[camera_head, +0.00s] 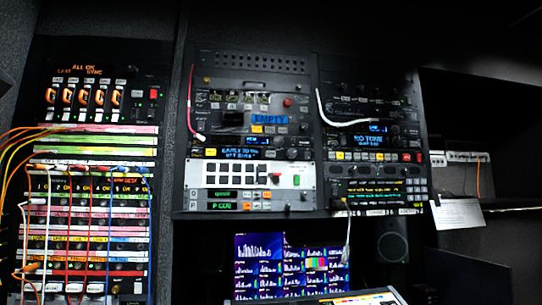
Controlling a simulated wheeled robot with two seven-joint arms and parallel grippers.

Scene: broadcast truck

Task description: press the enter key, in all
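No gripper of mine shows in the head view. Rack units with small keys stand ahead. The right rack has a unit with a blue display (370,139) reading "NO TONE", with a row of small yellow, white and red keys (375,157) below it. The middle rack has a similar blue display (243,153) with small keys beside it. A white panel (251,179) below carries black square keys, a red key (276,178) and a green key (296,180). Key labels are too small to read, so I cannot tell which one is the enter key.
A patch bay (88,215) with hanging coloured cables fills the left. A multiview screen (290,265) stands low in the middle, with a speaker (392,247) to its right. A white cable (322,106) and a red cable (189,100) hang across the racks. A paper sheet (458,213) hangs at the right.

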